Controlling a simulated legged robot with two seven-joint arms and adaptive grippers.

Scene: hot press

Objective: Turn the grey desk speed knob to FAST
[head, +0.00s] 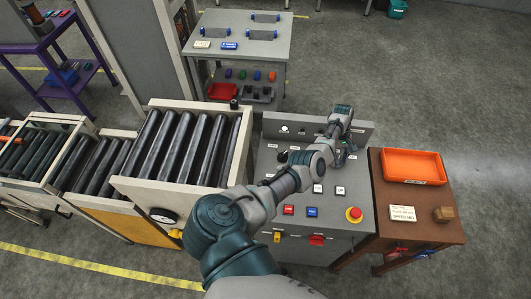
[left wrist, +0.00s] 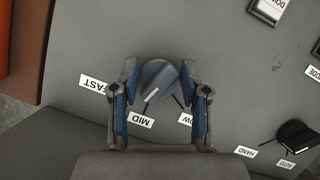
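The grey desk speed knob (left wrist: 158,78) is round with a raised grip bar and a white mark. It shows in the left wrist view, and its mark points toward the MID label (left wrist: 141,119). The FAST label (left wrist: 97,83) lies to the left, and a partly covered label ending in "OW" (left wrist: 185,119) lies to the right. My left gripper (head: 346,151) is over the control desk (head: 270,158). Its blue-padded fingers are open, one on each side of the knob, with small gaps visible. In the head view the knob is hidden by my arm and gripper. My right gripper is not in view.
A HAND/AUTO switch (left wrist: 296,136) is at the lower right in the wrist view. A red emergency button (head: 354,214) is at the desk's front right. A brown table with an orange tray (head: 413,166) stands to the right, a roller conveyor (head: 183,147) to the left.

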